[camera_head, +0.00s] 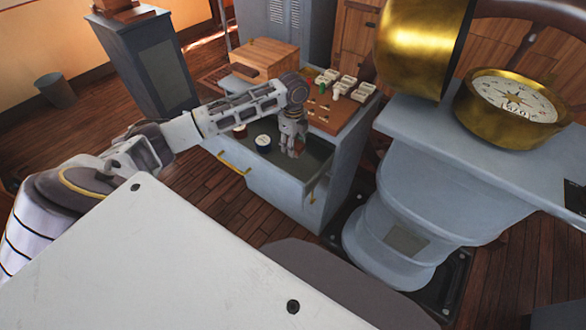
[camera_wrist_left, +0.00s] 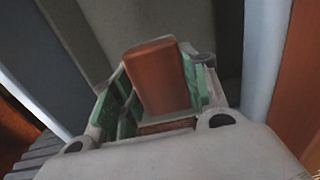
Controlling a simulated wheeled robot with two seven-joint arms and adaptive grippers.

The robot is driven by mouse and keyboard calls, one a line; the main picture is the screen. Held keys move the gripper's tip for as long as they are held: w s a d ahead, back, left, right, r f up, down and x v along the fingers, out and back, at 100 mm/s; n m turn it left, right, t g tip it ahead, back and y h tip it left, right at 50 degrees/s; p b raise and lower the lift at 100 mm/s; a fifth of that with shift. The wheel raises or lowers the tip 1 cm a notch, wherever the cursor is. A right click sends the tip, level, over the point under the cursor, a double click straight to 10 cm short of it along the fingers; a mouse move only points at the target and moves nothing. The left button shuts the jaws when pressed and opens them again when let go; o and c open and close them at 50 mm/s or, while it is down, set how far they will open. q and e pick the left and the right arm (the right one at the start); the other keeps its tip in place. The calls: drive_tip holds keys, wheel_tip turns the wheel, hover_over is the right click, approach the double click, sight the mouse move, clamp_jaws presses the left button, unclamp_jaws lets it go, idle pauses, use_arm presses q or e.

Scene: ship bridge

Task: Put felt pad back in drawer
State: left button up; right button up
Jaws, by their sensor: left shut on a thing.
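The felt pad (camera_wrist_left: 155,78) appears as a reddish-brown block in the left wrist view. My left gripper (camera_head: 292,148) is shut on it, with green-lined fingers at both sides. The drawer (camera_head: 212,146) of the grey cabinet is pulled open, with a yellow handle on its front. In the head view the gripper points down inside the drawer's outline, toward its right part. The pad is mostly hidden there by the fingers, and I cannot tell whether it touches the drawer floor. My right gripper is not in view.
A round tin (camera_head: 263,142) and a small reddish-brown round item (camera_head: 240,131) lie in the drawer. A wooden box (camera_head: 264,58) and a wooden board with switches (camera_head: 340,97) sit on the cabinet. A brass compass (camera_head: 513,105) stands on the grey pedestal console at right.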

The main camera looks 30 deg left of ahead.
use_arm(q)
hover_over(293, 168)
drive_tip(key=shift+w+f, duration=0.15)
drive_tip(key=shift+f, duration=2.95)
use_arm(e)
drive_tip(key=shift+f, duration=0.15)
use_arm(q)
drive_tip(key=shift+f, duration=0.1)
drive_tip(key=shift+f+b, duration=0.3)
drive_tip(key=shift+f, duration=1.45)
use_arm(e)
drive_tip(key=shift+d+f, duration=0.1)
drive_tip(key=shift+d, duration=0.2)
use_arm(q)
drive_tip(key=shift+f, duration=0.1)
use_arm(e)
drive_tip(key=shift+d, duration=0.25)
